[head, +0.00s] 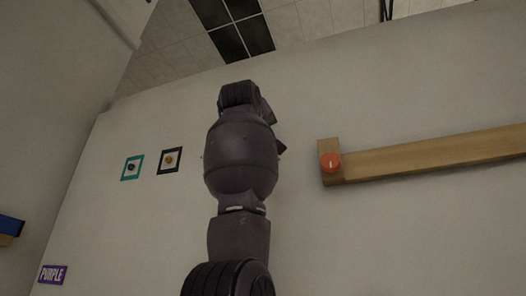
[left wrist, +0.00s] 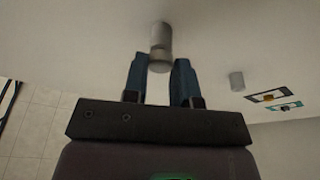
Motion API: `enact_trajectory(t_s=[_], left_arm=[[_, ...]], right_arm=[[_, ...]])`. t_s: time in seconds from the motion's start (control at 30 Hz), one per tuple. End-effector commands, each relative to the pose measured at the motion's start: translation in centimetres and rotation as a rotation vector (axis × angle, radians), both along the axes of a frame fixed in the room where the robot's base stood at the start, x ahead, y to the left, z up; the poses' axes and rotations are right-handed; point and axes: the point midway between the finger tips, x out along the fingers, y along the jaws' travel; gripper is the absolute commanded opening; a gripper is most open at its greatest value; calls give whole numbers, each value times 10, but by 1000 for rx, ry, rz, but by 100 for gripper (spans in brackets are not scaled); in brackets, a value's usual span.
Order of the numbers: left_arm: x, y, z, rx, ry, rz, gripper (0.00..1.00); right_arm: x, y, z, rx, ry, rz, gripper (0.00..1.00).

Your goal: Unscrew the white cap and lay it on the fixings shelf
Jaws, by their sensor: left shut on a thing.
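In the left wrist view my left gripper (left wrist: 159,61), with two blue fingers, is shut on the pale end piece of a short cylinder standing out from the wall; I take this piece for the white cap (left wrist: 159,66). The rest of the cylinder (left wrist: 161,36) shows beyond the fingertips. In the head view my dark arm rises through the middle and hides the cap and the fingers. My right gripper is not in view. I cannot identify a fixings shelf for sure.
A wooden rail (head: 430,155) with an orange-red disc (head: 330,162) at its end is on the wall, right of my arm. Another pale cylinder (left wrist: 237,81) stands on the wall.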

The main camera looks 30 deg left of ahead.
Motion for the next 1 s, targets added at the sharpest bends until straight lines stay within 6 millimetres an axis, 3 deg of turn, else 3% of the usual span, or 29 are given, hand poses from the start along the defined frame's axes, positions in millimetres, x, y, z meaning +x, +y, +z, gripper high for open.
enact_trajectory(t_s=[0.2, 0.6, 1.0], left_arm=[[0, -1, 1, -32, -7, -1, 8], [0, -2, 2, -406, -96, -1, 8], [-1, -2, 1, -448, -107, 0, 8]], right_arm=[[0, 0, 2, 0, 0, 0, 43], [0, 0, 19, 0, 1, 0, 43], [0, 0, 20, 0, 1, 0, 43]])
